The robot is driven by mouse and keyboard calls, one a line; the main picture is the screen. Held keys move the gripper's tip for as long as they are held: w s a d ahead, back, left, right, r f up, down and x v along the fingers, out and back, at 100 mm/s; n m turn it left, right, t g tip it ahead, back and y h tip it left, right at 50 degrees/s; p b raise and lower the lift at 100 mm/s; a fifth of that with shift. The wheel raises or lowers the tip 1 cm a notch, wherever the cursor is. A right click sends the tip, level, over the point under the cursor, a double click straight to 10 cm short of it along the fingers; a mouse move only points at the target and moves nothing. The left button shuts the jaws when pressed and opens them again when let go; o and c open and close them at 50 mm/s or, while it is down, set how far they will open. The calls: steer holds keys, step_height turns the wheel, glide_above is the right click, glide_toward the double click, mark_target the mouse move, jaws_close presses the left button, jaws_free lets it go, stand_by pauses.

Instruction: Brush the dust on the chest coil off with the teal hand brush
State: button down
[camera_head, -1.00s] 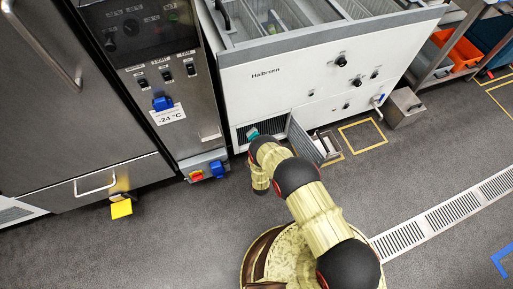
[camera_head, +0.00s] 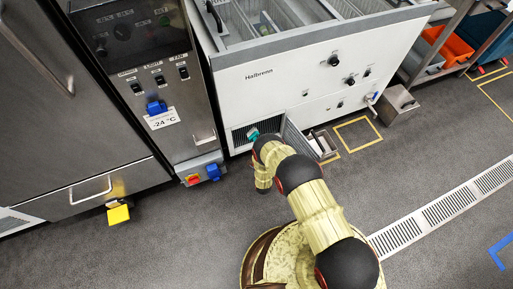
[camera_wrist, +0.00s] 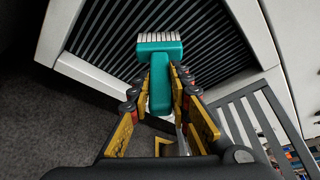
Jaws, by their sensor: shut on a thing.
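The teal hand brush (camera_wrist: 160,62) is in my gripper (camera_wrist: 160,85), which is shut on its handle in the wrist view. Its pale bristles (camera_wrist: 158,38) point away from me, toward the dark ribbed coil (camera_wrist: 110,35). I cannot tell whether the bristles touch the ribs. In the head view the brush (camera_head: 253,134) shows as a small teal patch at the coil opening (camera_head: 240,133), low on the white Halbrenn chest (camera_head: 280,85). My arm hides the gripper there. Dust on the coil is too small to tell.
A slatted grille door (camera_wrist: 255,120) stands open right of the coil; it also shows in the head view (camera_head: 298,138). A metal box (camera_head: 396,104) and a floor drain (camera_head: 440,210) lie to the right.

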steer(key=shift+w+d+r, duration=0.1)
steer(key=shift+w+d, duration=0.2)
steer(key=shift+d, duration=0.35)
steer(key=shift+d, duration=0.1)
steer(key=shift+w+d, duration=0.2)
steer(key=shift+d, duration=0.35)
steer(key=shift+w+d, duration=0.2)
steer(key=shift+d, duration=0.3)
steer(key=shift+d, duration=0.15)
steer(key=shift+w+d, duration=0.2)
steer(key=shift+d, duration=0.35)
steer(key=shift+w+d, duration=0.2)
steer(key=shift+d, duration=0.3)
steer(key=shift+w+d, duration=0.2)
steer(key=shift+d, duration=0.4)
steer(key=shift+w+d, duration=0.2)
steer(key=shift+d, duration=0.4)
steer(key=shift+d, duration=0.1)
steer(key=shift+w+d, duration=0.2)
steer(key=shift+d, duration=0.4)
steer(key=shift+w+d, duration=0.2)
steer(key=shift+d, duration=0.35)
